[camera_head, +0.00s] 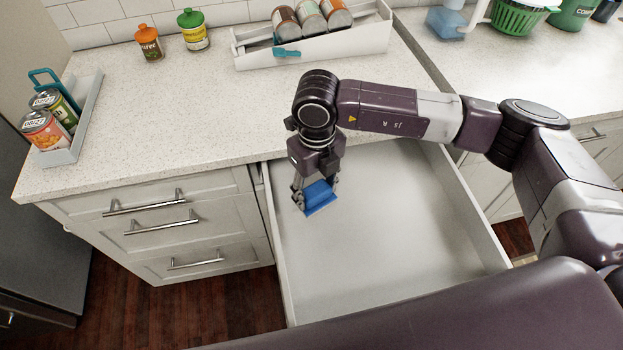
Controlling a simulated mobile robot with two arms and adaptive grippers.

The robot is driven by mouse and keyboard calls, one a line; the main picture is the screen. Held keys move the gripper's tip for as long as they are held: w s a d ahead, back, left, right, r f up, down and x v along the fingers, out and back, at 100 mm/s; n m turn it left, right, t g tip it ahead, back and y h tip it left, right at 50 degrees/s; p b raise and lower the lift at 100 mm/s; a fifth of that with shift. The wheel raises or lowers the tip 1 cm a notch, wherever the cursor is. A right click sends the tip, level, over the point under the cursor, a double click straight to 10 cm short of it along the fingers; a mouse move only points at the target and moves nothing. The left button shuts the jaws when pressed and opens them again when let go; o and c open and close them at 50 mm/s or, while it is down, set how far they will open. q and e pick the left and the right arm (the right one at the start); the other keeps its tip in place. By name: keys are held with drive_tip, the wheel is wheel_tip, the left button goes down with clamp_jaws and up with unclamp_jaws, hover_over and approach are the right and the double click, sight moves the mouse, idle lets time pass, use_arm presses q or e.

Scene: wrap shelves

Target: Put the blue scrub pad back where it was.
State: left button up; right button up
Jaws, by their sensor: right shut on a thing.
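The blue scrub pad (320,198) is held between the fingers of my right gripper (316,192). The gripper is shut on the pad and points down. In the picture they overlap the left part of an open drawer (390,230); the height of the pad above the drawer floor is hard to tell. The visible part of the drawer is empty. My left gripper does not show.
The counter (200,110) holds a white tray (310,52) with several cans at the back and another tray (84,128) with cans at the left. Two jars stand at the back. A green basket (518,17) and a light-blue object (447,22) stand at top right.

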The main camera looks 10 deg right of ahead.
sight(311, 185)
drive_tip(key=w+p, duration=0.1)
drive_tip(key=w, duration=0.3)
drive_tip(key=shift+w, duration=0.1)
wheel_tip(311, 185, down, 3)
drive_tip(key=shift+r+p, duration=0.2)
drive_tip(key=shift+p, duration=0.3)
drive_tip(key=shift+f, duration=0.45)
drive_tip(key=shift+f, duration=0.15)
drive_tip(key=o, duration=1.2)
